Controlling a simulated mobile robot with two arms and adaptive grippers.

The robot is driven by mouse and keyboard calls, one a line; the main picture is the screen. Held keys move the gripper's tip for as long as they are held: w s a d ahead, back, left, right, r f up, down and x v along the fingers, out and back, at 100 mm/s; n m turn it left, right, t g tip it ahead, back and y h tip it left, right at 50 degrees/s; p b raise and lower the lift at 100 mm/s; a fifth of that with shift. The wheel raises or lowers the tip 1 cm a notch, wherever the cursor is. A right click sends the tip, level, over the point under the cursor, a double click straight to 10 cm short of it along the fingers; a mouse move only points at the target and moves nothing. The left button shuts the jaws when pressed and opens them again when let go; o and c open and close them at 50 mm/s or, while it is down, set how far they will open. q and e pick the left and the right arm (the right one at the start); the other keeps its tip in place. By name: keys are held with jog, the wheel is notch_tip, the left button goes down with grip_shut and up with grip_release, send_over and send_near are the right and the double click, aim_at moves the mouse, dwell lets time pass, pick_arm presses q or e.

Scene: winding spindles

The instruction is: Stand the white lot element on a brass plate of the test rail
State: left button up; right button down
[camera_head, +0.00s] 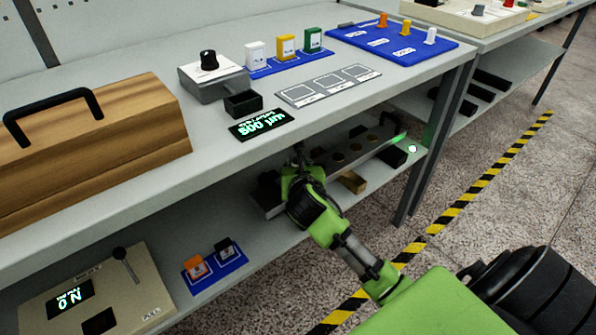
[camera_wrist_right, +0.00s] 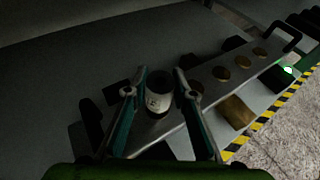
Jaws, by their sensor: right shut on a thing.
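My right gripper (camera_wrist_right: 160,82) is shut on the white lot element (camera_wrist_right: 158,100), a small upright-looking cylinder with a printed pale label and a dark top. The test rail (camera_wrist_right: 273,62) is a grey metal bar with a row of round brass plates, such as this bare brass plate (camera_wrist_right: 221,74). The element is over the near end of the rail; I cannot tell whether it touches. In the head view my right gripper (camera_head: 298,160) reaches under the tabletop by the rail (camera_head: 372,148), and the element is hidden there. My left gripper is not in view.
The upper tabletop (camera_head: 215,150) overhangs the lower shelf. A brass block (camera_wrist_right: 236,112) and dark blocks lie beside the rail. A black handle (camera_wrist_right: 287,36) and a green lamp (camera_wrist_right: 287,70) are at its far end. A shelf leg (camera_head: 412,185) stands at the right.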

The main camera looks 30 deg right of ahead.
notch_tip(320, 180, down, 2)
jog(key=shift+f+b, duration=0.2)
jog(key=shift+b, duration=0.15)
jog(key=shift+r, duration=0.1)
jog(key=c, duration=1.7)
grip_release()
